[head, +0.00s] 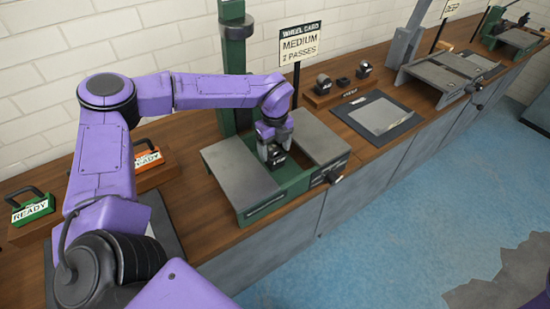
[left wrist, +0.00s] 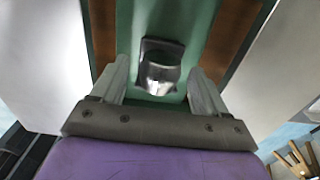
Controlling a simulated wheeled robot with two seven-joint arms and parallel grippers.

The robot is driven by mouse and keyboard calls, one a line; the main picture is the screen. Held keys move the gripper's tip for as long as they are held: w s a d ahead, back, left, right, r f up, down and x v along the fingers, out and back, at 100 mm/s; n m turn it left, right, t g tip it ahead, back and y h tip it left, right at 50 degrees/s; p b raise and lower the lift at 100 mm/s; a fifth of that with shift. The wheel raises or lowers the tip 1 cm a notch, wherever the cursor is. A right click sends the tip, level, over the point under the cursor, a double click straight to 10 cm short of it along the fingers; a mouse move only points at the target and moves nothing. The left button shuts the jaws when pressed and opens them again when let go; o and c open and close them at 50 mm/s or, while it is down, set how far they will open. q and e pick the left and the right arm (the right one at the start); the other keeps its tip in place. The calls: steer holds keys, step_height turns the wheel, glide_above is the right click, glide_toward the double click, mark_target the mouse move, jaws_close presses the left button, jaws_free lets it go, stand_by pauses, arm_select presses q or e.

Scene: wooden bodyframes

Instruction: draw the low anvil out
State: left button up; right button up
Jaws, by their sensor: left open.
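My left gripper (head: 273,140) points down over the slot between two grey plates of a green-framed machine. In the left wrist view its two fingers (left wrist: 160,72) stand apart, one on each side of a shiny metal anvil with a dark base (left wrist: 160,76). The anvil sits on the green bed, and I see a gap between it and each finger. In the head view the gripper partly hides it. No mark shows whether it is the low one. My right gripper is not in view.
A wooden rack (head: 346,92) with several small anvil-like pieces stands behind the machine, beside a dark mat with a grey plate (head: 380,115). A "MEDIUM 2 PASSES" card (head: 300,43) stands behind.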

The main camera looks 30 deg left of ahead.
mark_target(275, 147)
arm_select(q)
steer(key=c, duration=1.1)
steer(key=shift+r, duration=0.1)
steer(key=shift+c, duration=0.3)
steer(key=shift+r, duration=0.1)
steer(key=shift+c, duration=1.1)
steer(key=shift+r+p, duration=0.2)
steer(key=shift+p, duration=0.1)
jaws_close()
steer(key=shift+r, duration=0.4)
steer(key=shift+r+p, duration=1.5)
steer(key=shift+r, duration=0.35)
